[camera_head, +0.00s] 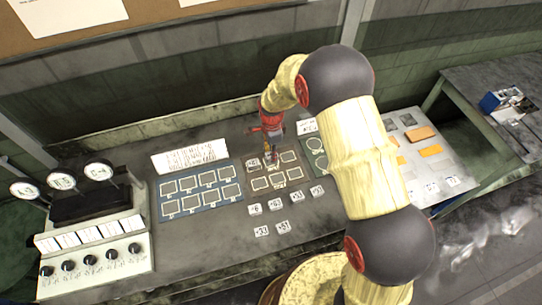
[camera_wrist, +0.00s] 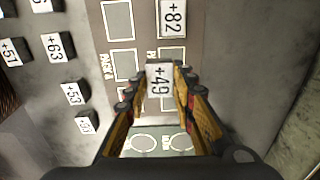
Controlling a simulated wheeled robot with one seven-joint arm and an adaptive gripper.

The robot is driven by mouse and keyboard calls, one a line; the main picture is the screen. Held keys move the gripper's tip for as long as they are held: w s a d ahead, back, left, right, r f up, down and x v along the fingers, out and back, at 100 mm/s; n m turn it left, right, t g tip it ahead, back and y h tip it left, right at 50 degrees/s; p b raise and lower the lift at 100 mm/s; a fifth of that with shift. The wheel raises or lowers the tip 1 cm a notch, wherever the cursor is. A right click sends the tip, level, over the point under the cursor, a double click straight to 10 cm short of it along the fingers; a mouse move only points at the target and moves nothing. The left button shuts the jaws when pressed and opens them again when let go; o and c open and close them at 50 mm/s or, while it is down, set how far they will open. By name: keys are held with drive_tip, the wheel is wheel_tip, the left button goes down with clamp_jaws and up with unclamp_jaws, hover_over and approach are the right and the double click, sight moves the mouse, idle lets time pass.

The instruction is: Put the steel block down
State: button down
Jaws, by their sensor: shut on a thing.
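My gripper (camera_wrist: 160,98) is shut on a small steel block (camera_wrist: 159,80) with a white label reading +49, held between the two fingertips in the wrist view. Behind it lies a brown mat (camera_wrist: 142,50) with outlined slots; I cannot tell whether the block touches it. Another block, marked +82 (camera_wrist: 173,18), sits in a slot on this mat. In the head view my gripper (camera_head: 270,162) is over the brown mat (camera_head: 262,172), and the held block is too small to make out clearly.
Several labelled blocks (camera_head: 276,204) stand on the bench in front of the mat. A blue mat (camera_head: 201,190) with outlined slots lies left, a green mat (camera_head: 315,145) right. A gauge panel (camera_head: 95,255) is at far left, a pale board with orange pieces (camera_head: 421,134) at right.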

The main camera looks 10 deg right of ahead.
drive_tip(key=shift+w+f, duration=1)
drive_tip(key=shift+f, duration=0.1)
drive_tip(key=shift+w+f, duration=0.1)
drive_tip(key=shift+f, duration=1.5)
drive_tip(key=shift+f, duration=0.1)
drive_tip(key=shift+f, duration=0.15)
drive_tip(key=c, duration=1.5)
unclamp_jaws()
